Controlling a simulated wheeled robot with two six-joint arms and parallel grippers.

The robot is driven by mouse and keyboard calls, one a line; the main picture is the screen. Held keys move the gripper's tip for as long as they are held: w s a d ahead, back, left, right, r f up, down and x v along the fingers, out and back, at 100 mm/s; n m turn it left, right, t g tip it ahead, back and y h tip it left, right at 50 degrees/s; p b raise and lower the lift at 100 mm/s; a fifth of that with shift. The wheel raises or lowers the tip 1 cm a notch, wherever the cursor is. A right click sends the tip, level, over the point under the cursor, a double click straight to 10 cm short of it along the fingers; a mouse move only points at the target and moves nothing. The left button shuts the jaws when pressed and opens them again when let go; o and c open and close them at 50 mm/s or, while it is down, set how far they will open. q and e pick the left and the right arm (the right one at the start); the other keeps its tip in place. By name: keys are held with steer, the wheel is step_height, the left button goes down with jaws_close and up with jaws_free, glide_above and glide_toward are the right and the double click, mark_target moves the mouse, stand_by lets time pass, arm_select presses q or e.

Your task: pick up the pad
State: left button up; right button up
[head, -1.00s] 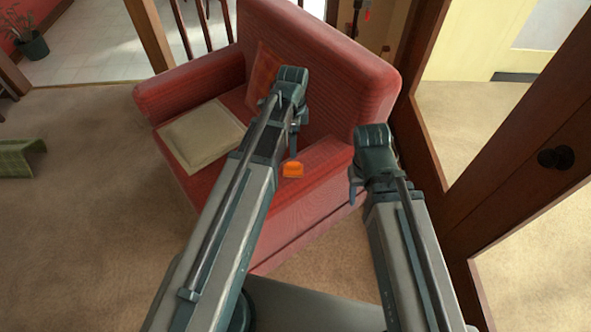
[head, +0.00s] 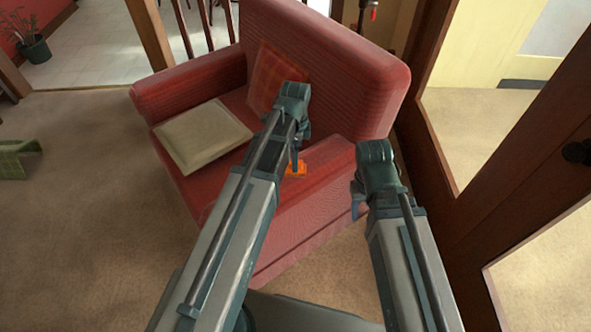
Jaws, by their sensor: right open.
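A flat beige square cushion (head: 203,136) lies on the seat of the red armchair (head: 318,60), towards its left side. A small orange block-like thing (head: 301,169) rests on or by the chair's near right armrest, partly hidden by my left gripper. I cannot tell which of these is the pad. My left gripper (head: 295,160) points down in front of the orange thing; its fingers are mostly hidden, and I cannot see whether it touches. My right gripper (head: 357,208) is open and hangs down by the armrest's front right corner, apart from the cushion.
An orange-red checked cushion (head: 272,77) leans on the chair's back. A wood-framed glass door (head: 490,180) stands close on the right. A green piece of furniture (head: 15,158) stands at the far left. Carpet left of the chair is clear.

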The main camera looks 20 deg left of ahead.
mark_target(302, 173)
arm_select(q)
steer(key=f+b, duration=0.4)
steer(key=f, duration=0.1)
steer(key=shift+s+a, duration=0.15)
steer(key=shift+s, duration=0.05)
steer(key=shift+r, duration=0.1)
arm_select(e)
step_height(302, 173, down, 5)
steer(key=shift+r, duration=0.1)
